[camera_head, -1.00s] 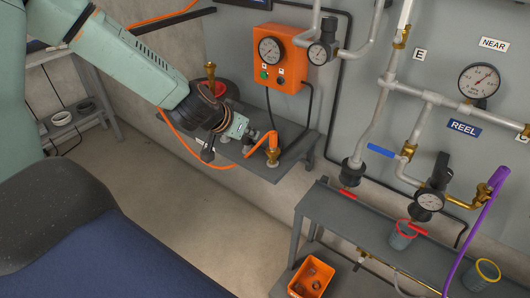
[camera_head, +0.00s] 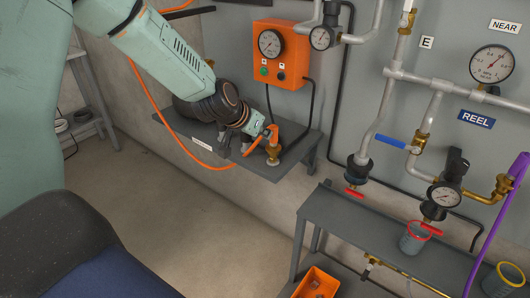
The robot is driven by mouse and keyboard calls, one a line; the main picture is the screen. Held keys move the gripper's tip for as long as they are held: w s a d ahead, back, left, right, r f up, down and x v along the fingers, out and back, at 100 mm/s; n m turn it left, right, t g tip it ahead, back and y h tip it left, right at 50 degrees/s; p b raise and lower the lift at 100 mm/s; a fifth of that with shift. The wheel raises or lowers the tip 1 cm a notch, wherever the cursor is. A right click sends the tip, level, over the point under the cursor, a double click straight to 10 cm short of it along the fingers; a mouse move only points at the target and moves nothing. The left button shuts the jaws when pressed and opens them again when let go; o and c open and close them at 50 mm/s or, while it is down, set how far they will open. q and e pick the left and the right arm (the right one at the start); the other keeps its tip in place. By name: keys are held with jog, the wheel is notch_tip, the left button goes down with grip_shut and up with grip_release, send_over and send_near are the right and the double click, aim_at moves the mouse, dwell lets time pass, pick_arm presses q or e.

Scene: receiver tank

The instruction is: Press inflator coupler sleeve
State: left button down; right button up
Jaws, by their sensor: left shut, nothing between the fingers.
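The inflator coupler is a brass fitting (camera_head: 273,156) with an orange hose end on top, standing near the front right of a grey wall shelf (camera_head: 275,172). An orange hose (camera_head: 205,163) loops from it in front of the shelf. My left gripper (camera_head: 268,131) reaches in from the upper left, shut and empty, with its tip right at the orange top of the coupler. Whether it touches the coupler I cannot tell. The gripper partly covers the coupler sleeve. My right gripper is not in view.
An orange gauge box (camera_head: 281,56) hangs on the wall above the shelf, with a black cable running down. Pipes and a blue-handled valve (camera_head: 392,142) are at the right. A lower grey bench (camera_head: 350,222) and an orange bin (camera_head: 318,286) stand front right.

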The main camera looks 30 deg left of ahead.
aim_at(272, 148)
pick_arm(q)
jog(key=f+b, duration=0.2)
jog(key=f, duration=0.1)
jog(key=shift+w+d+f, duration=0.15)
jog(key=shift+d, duration=0.05)
jog(key=shift+w+a+f+b, duration=0.15)
jog(key=shift+w+f+b, duration=0.05)
jog(key=shift+f+b, duration=0.4)
jog(key=shift+s, duration=0.1)
